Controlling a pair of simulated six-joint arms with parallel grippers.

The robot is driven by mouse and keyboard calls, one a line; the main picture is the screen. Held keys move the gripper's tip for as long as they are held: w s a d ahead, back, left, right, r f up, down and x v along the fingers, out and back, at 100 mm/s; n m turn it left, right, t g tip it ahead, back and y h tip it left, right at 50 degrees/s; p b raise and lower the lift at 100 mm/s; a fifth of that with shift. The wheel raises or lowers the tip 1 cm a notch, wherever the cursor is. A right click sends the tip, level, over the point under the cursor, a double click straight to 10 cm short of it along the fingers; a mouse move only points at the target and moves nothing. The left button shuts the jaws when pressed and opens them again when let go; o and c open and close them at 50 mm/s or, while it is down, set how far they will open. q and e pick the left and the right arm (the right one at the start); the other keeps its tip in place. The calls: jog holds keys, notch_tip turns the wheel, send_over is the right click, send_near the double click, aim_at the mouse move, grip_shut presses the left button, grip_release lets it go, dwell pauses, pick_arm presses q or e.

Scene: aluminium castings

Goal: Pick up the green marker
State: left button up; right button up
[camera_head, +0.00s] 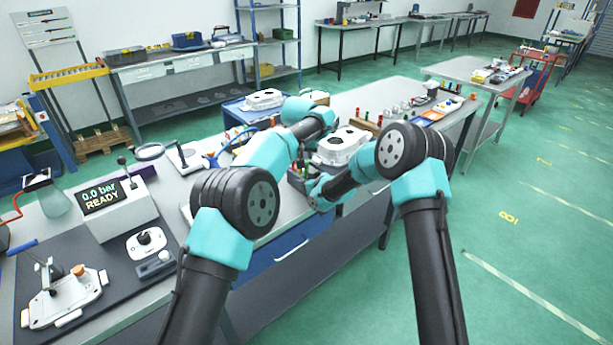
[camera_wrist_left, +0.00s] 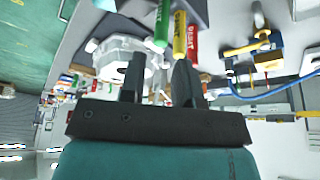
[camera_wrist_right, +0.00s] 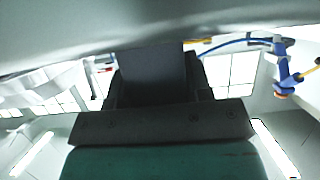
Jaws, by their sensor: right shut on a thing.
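The green marker (camera_wrist_left: 162,22) shows at the top of the left wrist view, beside a yellow marker (camera_wrist_left: 180,35) and a red marker (camera_wrist_left: 193,42). My left gripper (camera_wrist_left: 158,70) is open, its fingers apart, with the markers just beyond the fingertips. I see nothing gripped between them. In the head view its arm hangs over the bench, above a dark holder (camera_head: 296,181). My right gripper (camera_wrist_right: 155,76) is shut on a dark block, which seems to be this holder. Its right wrist view does not show the markers clearly.
A white casting (camera_head: 341,147) stands close to the right of the grippers, and another casting (camera_head: 264,98) sits on a blue box behind. A blue cable (camera_wrist_left: 262,106) lies nearby. Fixtures and a pressure display (camera_head: 101,197) occupy the bench at left.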

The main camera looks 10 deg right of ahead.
pick_arm(q)
jog(key=shift+x, duration=2.6)
jog(key=shift+s+a, duration=0.1)
jog(key=shift+c, duration=0.4)
grip_shut()
